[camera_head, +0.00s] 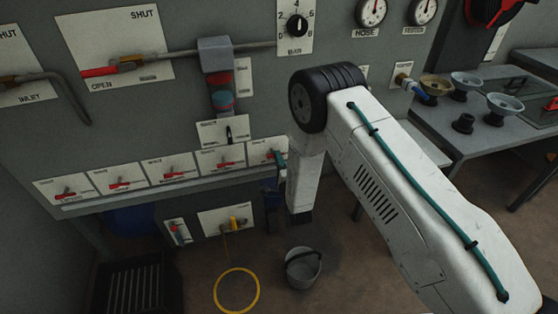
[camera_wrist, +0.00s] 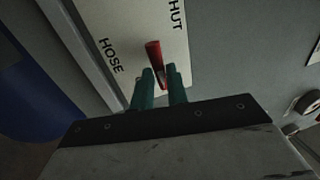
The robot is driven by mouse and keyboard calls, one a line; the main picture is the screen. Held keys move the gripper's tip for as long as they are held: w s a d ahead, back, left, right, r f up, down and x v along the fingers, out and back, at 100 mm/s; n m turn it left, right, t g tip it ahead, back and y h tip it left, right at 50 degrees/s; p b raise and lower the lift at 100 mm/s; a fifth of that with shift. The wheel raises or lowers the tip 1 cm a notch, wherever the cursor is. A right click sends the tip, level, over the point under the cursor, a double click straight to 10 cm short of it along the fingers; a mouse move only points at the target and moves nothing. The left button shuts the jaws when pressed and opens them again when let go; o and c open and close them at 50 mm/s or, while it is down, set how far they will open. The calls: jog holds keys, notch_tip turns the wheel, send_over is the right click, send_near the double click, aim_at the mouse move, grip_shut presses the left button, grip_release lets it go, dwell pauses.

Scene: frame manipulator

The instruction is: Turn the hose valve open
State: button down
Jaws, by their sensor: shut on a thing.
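The hose valve's red lever (camera_wrist: 153,52) shows in the wrist view, in front of a white plate (camera_wrist: 118,22) marked HOSE and SHUT. My gripper (camera_wrist: 162,80) has its two green fingers on either side of the lever and is shut on it. The fingers and the lever's lower part overlap, so the valve's body is hidden. In the head view my gripper (camera_head: 281,160) is at the right end of the row of small valve plates, where my arm partly covers it. The lever itself is too small to make out there.
Several small red-levered valve plates (camera_head: 168,167) line the panel to the left. A grey bucket (camera_head: 303,268) and a yellow hose loop (camera_head: 237,290) are on the floor below. A table with funnels (camera_head: 505,105) stands at the right.

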dwell(0.3)
jog(key=c, duration=1.4)
grip_release()
jog(key=v, duration=0.8)
